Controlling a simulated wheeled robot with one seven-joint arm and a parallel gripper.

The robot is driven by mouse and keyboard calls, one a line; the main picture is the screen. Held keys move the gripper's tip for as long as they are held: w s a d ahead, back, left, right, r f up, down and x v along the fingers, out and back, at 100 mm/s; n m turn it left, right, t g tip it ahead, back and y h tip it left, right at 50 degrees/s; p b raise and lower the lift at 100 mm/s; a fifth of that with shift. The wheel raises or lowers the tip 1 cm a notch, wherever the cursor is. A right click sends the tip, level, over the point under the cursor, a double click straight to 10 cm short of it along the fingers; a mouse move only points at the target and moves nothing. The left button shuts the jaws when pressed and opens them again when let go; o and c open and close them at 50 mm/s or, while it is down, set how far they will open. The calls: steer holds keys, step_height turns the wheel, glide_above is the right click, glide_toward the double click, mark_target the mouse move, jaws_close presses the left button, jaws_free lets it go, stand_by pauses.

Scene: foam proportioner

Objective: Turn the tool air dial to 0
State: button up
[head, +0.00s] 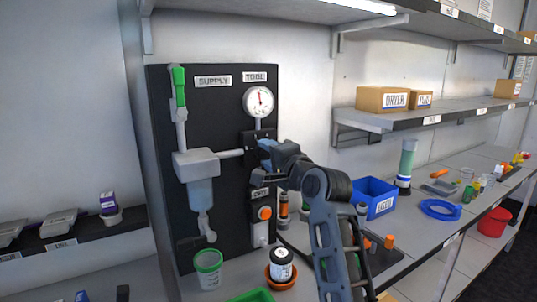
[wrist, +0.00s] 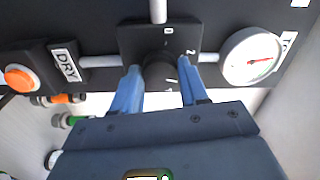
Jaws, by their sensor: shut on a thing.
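The tool air dial (wrist: 158,72) is a dark round knob on a black square plate (wrist: 135,40) in the wrist view. White marks, including a 0 and a 2, stand around it on the plate. In the head view my gripper (head: 265,152) reaches the dark board below the gauge and hides most of the dial. The round white gauge (head: 258,101) under the TOOL label has a red needle; it also shows in the wrist view (wrist: 251,58).
An orange button (head: 264,213) sits below the dial, by the DRY label in the wrist view (wrist: 65,65). A white filter unit (head: 197,165) hangs left of it. Cups and a blue bin (head: 375,197) stand on the bench below and right. A shelf with boxes is upper right.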

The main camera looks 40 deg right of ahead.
steer(key=n, duration=0.4)
steer(key=shift+f+n, duration=0.2)
steer(key=shift+n, duration=0.2)
steer(key=n, duration=0.4)
steer(key=shift+b, duration=0.3)
steer(key=n+b, duration=0.1)
steer(key=n, duration=0.4)
steer(key=shift+d+f, duration=0.1)
steer(key=shift+n+b, duration=0.45)
steer(key=shift+n, duration=1.85)
steer(key=o, duration=1.1)
steer(key=shift+c, duration=0.2)
steer(key=b+v, duration=0.1)
steer(key=v, duration=0.7)
